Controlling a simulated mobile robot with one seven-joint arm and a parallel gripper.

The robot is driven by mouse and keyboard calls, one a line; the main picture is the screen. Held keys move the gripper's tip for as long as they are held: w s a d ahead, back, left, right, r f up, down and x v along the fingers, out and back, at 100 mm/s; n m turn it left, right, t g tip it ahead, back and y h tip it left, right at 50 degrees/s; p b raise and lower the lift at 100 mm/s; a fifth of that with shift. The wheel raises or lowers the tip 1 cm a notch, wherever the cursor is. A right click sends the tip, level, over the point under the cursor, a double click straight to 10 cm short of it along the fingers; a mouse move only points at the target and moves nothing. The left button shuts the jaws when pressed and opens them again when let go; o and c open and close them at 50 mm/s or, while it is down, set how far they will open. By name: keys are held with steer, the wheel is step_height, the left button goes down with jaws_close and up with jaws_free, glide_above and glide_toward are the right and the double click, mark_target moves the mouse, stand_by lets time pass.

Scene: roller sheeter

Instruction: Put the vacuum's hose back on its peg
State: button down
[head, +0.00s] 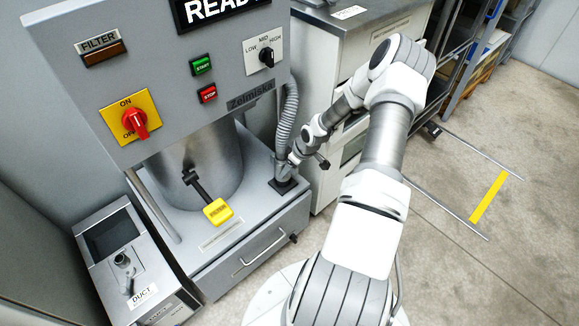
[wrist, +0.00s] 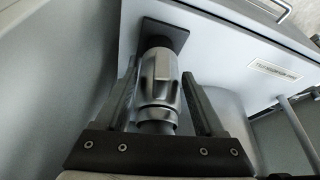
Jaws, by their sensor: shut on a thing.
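The vacuum's grey ribbed hose (head: 287,118) hangs down the right side of the vacuum cabinet (head: 180,65). Its grey end cuff (wrist: 158,85) is between the two dark fingers of my gripper (wrist: 160,92), which is shut on it. In the head view my gripper (head: 294,160) is small and partly merges with the hose's lower end. A black square plate (wrist: 165,33) lies at the far end of the cuff; it also shows in the head view (head: 283,186) on the vacuum's lower deck. The peg itself is hidden, and I cannot tell whether the cuff sits around it.
A metal drum (head: 200,165) with a yellow tag (head: 217,211) stands left of the hose, above a drawer (head: 250,245). A duct box (head: 135,265) stands at the lower left. A white cabinet (head: 330,60) is close behind my arm. Open floor (head: 470,190) lies to the right.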

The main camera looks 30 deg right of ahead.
mark_target(289, 173)
steer(key=shift+f+b, duration=0.5)
steer(key=shift+f, duration=0.25)
steer(key=shift+f, duration=0.3)
steer(key=shift+w+f+b, duration=0.1)
steer(key=shift+f+b, duration=0.75)
steer(key=shift+f, duration=0.05)
stand_by(1.0)
jaws_free()
steer(key=p+v, duration=0.6)
steer(key=v, duration=1.1)
steer(key=shift+r, duration=0.25)
